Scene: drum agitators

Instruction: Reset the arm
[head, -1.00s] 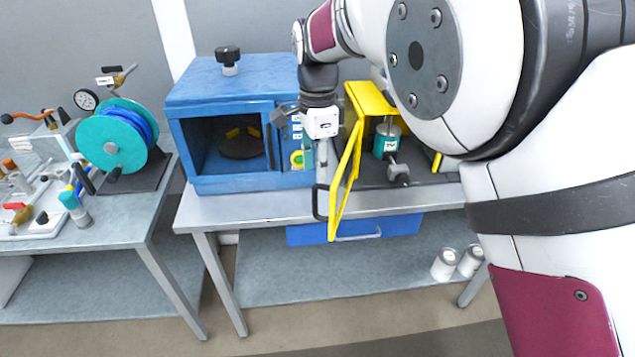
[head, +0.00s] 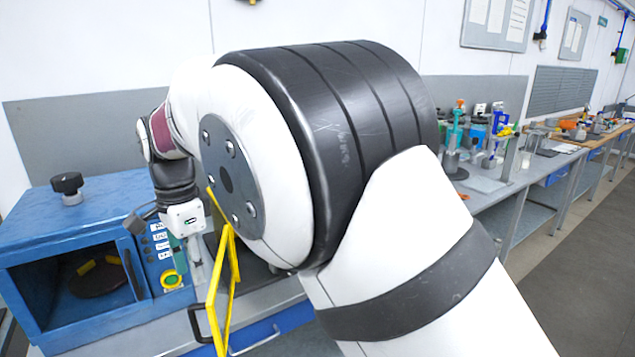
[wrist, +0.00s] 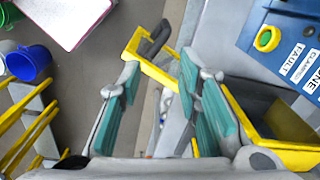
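My gripper (wrist: 163,110) shows in the wrist view with its two teal-padded fingers apart and nothing between them. In the head view my gripper (head: 190,250) hangs at the front of the bench, between the blue box machine and the yellow-framed door. The blue machine (head: 60,225) has an open front with a dark disc inside and a control panel with a yellow-ringed green button (head: 172,280). The yellow door (head: 222,290) stands swung out, close to the gripper; contact cannot be told. My arm hides most of the yellow machine behind it.
A bench with teal, blue and orange devices (head: 470,140) runs off to the right. In the wrist view, blue (wrist: 28,62) and green (wrist: 8,13) buckets and yellow rails (wrist: 30,125) show at the left. Open floor (head: 590,235) lies at the far right.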

